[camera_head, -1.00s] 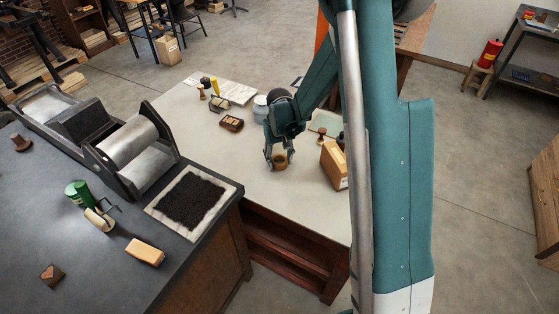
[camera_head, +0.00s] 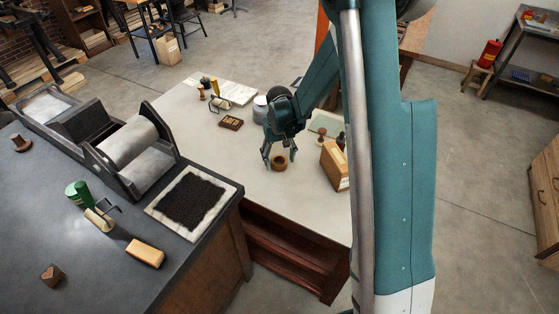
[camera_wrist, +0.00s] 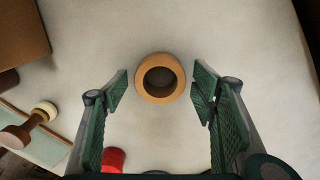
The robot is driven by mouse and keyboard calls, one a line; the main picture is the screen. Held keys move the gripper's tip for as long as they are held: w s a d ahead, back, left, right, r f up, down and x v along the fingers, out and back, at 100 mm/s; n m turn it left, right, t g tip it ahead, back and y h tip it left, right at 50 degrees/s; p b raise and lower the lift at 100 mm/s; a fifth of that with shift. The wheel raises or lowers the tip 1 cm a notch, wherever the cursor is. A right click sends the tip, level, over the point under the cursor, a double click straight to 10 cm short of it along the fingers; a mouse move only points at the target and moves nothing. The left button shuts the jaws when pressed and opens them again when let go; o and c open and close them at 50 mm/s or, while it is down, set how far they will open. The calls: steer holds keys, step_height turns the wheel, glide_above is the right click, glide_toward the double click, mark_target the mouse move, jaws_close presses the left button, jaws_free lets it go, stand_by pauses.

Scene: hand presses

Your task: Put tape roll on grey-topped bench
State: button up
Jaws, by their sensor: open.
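My gripper (camera_head: 280,156) is open just above and behind the roll. In the wrist view the two green finger pads (camera_wrist: 160,92) stand apart on either side of the roll, with a gap to it on both sides. Nothing is between the pads in their grip.
A cardboard box (camera_head: 334,166) and wooden-handled stamps (camera_head: 321,134) stand right of my gripper. A small brown tray (camera_head: 231,122) and a brayer (camera_head: 220,104) lie to its left. A dark-topped bench (camera_head: 60,235) with a press is at left. Bare bench top lies in front.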

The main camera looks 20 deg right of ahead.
step_height(320, 180, up, 11)
steer(key=p, duration=0.1)
stand_by(0.5)
steer(key=shift+r, duration=0.1)
stand_by(0.5)
steer(key=s+r+t, duration=0.3)
steer(key=s+r, duration=1.1)
steer(key=r, duration=0.2)
steer(key=s+r+t, duration=0.2)
steer(key=s, duration=0.6)
steer(key=s+r+t, duration=0.2)
steer(key=s, duration=0.7)
steer(key=shift+s+a, duration=0.2)
steer(key=shift+s, duration=0.05)
